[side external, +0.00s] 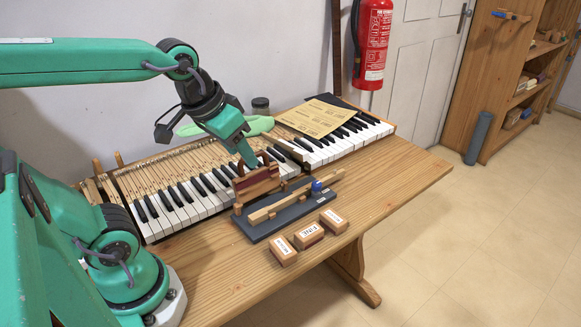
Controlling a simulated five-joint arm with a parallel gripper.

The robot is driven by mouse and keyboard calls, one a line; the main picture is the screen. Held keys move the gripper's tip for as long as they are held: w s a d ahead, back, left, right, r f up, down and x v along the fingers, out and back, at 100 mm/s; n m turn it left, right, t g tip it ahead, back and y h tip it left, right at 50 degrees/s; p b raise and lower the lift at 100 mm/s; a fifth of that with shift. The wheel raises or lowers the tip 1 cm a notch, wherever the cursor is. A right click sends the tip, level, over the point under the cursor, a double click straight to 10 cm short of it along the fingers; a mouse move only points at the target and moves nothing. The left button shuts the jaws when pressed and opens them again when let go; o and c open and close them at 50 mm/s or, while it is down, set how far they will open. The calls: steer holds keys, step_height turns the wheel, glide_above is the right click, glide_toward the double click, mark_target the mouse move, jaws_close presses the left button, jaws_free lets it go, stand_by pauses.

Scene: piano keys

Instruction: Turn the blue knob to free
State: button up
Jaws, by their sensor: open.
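The blue knob (317,186) is small and sits near the right end of a dark grey base (270,228), beside a pale wooden bar (290,203) that runs along the base. Which way the knob is turned is too small to tell. My gripper (249,164) points down over the keyboard, to the left of the knob and behind it, apart from it. It is open. Its tips are close to a dark red wooden block (257,186) that stands behind the bar's left part; whether they touch it I cannot tell.
Three small labelled wooden blocks (308,235) lie in front of the base. Piano keys (190,197) run behind it, with a paper sheet (313,117), a green object (258,125) and a jar (261,106) farther back. The table's right end (405,178) is clear.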

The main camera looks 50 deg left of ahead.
steer(key=w+n+g, duration=0.1)
steer(key=w+n, duration=0.1)
steer(key=w, duration=0.4)
steer(key=n+g, duration=0.4)
steer(key=n, duration=0.2)
glide_above(317, 183)
step_height(317, 183, down, 13)
steer(key=shift+s+r, duration=0.1)
steer(key=shift+s, duration=0.05)
steer(key=shift+f, duration=0.25)
steer(key=shift+f, duration=0.2)
steer(key=shift+f, duration=3.75)
steer(key=c, duration=1)
